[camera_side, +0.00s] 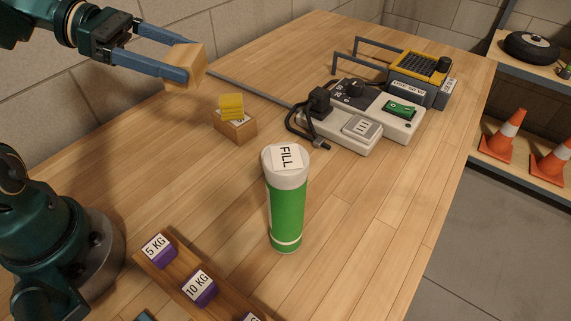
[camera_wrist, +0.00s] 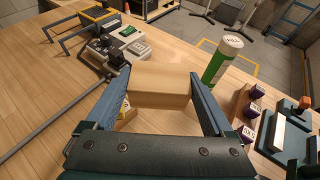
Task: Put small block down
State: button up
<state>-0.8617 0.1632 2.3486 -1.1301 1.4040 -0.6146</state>
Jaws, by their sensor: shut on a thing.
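My gripper (camera_side: 172,66) is shut on a small plain wooden block (camera_side: 186,58) and holds it in the air above the left side of the table. In the wrist view the block (camera_wrist: 160,84) sits level between the two blue fingers of the gripper (camera_wrist: 160,92). Below and to the right of the gripper in the side view, another wooden block (camera_side: 236,128) rests on the table with a yellow piece (camera_side: 231,105) on top. In the wrist view the yellow piece (camera_wrist: 126,108) is mostly hidden behind the left finger and held block.
A green cylinder labelled FILL (camera_side: 286,205) stands mid-table. A wooden rack (camera_side: 172,277) with purple weights is at the front. A grey device with a black cord (camera_side: 345,125) and a yellow-black unit (camera_side: 420,75) stand at the back. Bare table (camera_side: 175,170) lies left of the cylinder.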

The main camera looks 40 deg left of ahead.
aim_at(210, 172)
jog(key=shift+w+a+n+t+y, duration=0.3)
jog(key=shift+w+n+t, duration=0.05)
jog(key=shift+n+t, duration=0.15)
jog(key=shift+a+f+g, duration=0.1)
jog(key=shift+f+g, duration=0.15)
jog(key=shift+g, duration=0.05)
jog(key=d+f+m+g, duration=0.1)
jog(key=f, duration=0.3)
jog(key=s+d+f+m+g+h, duration=0.1)
jog(key=f, duration=0.3)
jog(key=s+d+f+m+g+h, duration=0.1)
jog(key=f, duration=0.4)
jog(key=shift+d, duration=0.15)
jog(key=shift+f, duration=2.45)
jog(key=shift+f, duration=0.1)
jog(key=o, duration=1.1)
